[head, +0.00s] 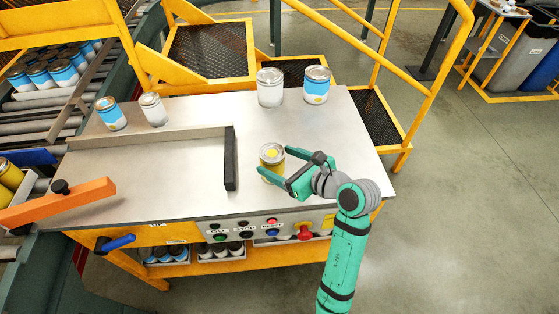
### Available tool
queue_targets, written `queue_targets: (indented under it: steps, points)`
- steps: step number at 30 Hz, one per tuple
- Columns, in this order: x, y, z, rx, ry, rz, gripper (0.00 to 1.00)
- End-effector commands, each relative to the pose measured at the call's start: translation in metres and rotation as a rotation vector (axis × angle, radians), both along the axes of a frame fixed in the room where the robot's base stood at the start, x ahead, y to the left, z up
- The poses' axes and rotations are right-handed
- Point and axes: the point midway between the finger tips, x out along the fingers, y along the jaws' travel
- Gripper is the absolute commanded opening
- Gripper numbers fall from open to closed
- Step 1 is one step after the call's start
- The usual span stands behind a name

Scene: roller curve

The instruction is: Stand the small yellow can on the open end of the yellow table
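The small yellow can (271,157) stands upright on the yellow table's grey top (330,130), on the part right of the black-ended metal fence. It has a silver lid and a yellow patch. My gripper (271,162) reaches in from the right, with its green fingers on either side of the can. The fingers look spread around the can. I cannot tell whether they touch it, and the near finger hides part of its lower side.
A metal fence (150,138) with a black end plate (230,158) stands left of the can. A white can (270,88) and a large blue-and-white can (316,85) stand behind. Two smaller cans (111,114) (153,110) stand at the back left. Control buttons (238,227) line the front edge.

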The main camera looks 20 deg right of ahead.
Motion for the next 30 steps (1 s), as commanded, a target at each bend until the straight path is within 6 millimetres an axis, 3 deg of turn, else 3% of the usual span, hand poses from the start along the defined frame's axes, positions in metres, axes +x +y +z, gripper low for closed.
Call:
queue_targets:
  steps: [8,21,30]
  points:
    - [-0.004,-0.001,0.006,0.000,0.000,0.000,0.73]
    - [-0.075,-0.029,0.037,-0.001,0.000,-0.001,0.73]
    - [-0.101,-0.039,0.049,-0.001,0.000,0.001,0.73]
